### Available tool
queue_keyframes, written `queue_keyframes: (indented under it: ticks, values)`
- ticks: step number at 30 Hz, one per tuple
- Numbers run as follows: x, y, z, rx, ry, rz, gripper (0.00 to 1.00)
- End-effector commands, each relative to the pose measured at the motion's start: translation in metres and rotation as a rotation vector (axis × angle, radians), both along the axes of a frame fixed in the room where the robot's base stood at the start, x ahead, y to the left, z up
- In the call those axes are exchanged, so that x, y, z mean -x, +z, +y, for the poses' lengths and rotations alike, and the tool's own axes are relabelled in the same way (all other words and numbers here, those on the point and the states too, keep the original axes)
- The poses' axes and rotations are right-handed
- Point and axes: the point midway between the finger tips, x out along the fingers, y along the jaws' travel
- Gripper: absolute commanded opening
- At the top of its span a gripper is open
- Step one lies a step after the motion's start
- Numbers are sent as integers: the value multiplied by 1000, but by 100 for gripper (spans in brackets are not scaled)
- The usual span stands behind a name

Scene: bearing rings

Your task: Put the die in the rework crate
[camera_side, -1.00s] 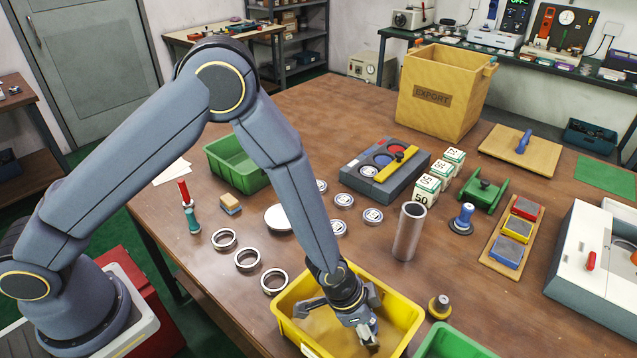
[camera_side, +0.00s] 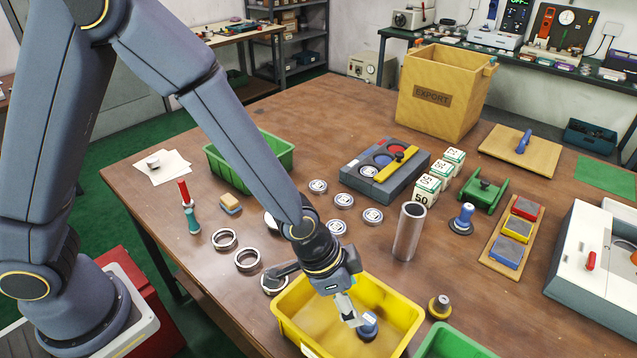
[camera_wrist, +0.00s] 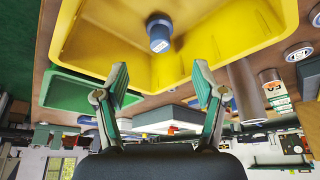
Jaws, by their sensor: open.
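A short blue cylinder with a white label (camera_side: 368,326), apparently the die, lies in the yellow crate (camera_side: 292,329). In the wrist view, the blue piece (camera_wrist: 159,36) shows against the yellow crate (camera_wrist: 222,52), beyond my fingertips and apart from them. I cannot read any writing on the yellow crate.
Green crates stand behind (camera_side: 280,149) and at the front right (camera_side: 452,345). A metal tube (camera_side: 409,232) stands upright behind the yellow crate.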

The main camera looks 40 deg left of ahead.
Motion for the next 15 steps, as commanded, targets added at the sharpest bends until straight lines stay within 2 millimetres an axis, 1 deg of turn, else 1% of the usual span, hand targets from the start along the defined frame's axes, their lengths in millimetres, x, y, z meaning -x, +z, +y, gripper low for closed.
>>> queue_keyframes:
  ticks: [3,5,8,9,11,12,14,15]
  values:
    - [2,11,4,2,4,-3,70]
    - [0,21,10,4,18,-4,70]
    - [-6,53,32,16,79,-16,70]
    - [-8,71,46,22,117,-21,70]
    - [-7,101,73,29,185,-31,70]
    - [-4,121,93,32,236,-37,70]
    - [6,148,123,37,316,-46,70]
    - [15,165,143,38,370,-54,70]
